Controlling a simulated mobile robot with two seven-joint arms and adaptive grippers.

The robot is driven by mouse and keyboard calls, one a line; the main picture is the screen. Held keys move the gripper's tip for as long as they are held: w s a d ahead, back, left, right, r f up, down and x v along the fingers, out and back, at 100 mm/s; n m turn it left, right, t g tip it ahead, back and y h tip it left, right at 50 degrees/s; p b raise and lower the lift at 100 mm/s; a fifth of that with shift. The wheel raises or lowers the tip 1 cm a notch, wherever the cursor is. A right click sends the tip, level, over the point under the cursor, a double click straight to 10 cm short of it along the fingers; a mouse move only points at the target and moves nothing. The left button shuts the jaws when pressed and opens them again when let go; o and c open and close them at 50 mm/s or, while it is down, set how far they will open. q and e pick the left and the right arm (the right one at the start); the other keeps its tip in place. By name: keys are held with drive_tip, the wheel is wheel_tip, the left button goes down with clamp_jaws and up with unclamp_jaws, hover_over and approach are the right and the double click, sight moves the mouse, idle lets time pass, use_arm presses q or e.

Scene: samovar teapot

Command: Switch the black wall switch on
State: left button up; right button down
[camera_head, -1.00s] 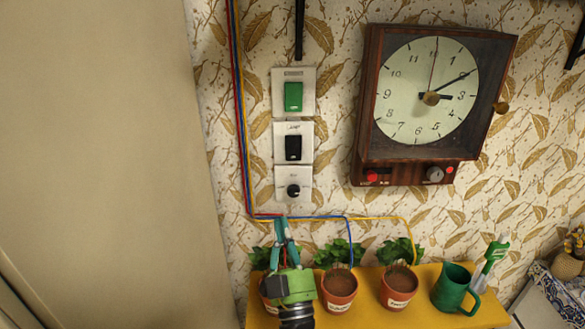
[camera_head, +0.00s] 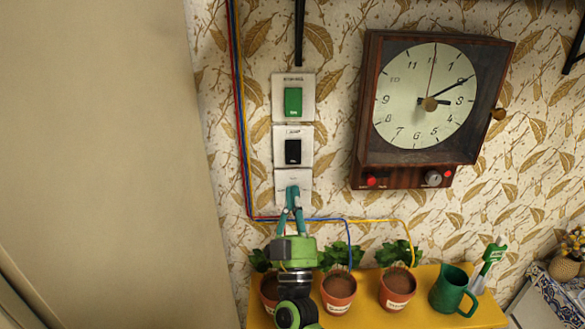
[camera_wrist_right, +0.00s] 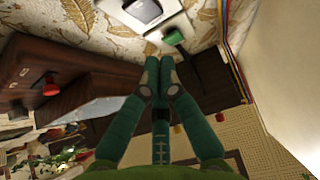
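The black wall switch (camera_head: 293,151) sits on a white plate on the papered wall, between the green switch above and a third white plate below. My right gripper (camera_head: 293,189) is in front of that lowest plate, just under the black switch, and hides the round black knob there. Its teal fingers are together at the tips with nothing between them, as the right wrist view (camera_wrist_right: 159,62) also shows. Contact with the wall cannot be told. My left gripper is not in view.
The green switch (camera_head: 293,101) is above the black one. Coloured cables (camera_head: 241,120) run down to the left. A wooden clock (camera_head: 430,100) hangs to the right. Below, a yellow shelf (camera_head: 365,315) holds potted plants (camera_head: 338,290) and a green jug (camera_head: 452,290).

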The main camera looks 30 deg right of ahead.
sight(292, 152)
drive_tip(key=w+d, duration=0.1)
drive_tip(key=w, duration=0.1)
drive_tip(key=w+d+r+b, duration=0.1)
drive_tip(key=w+b, duration=0.1)
drive_tip(key=w, duration=0.1)
drive_tip(key=shift+w+d+r, duration=0.3)
drive_tip(key=shift+w+d, duration=0.05)
drive_tip(key=shift+d, duration=0.05)
drive_tip(key=shift+w+d+r, duration=0.1)
drive_tip(key=shift+w+d, duration=0.05)
drive_tip(key=shift+w, duration=0.2)
drive_tip(key=shift+s, duration=0.1)
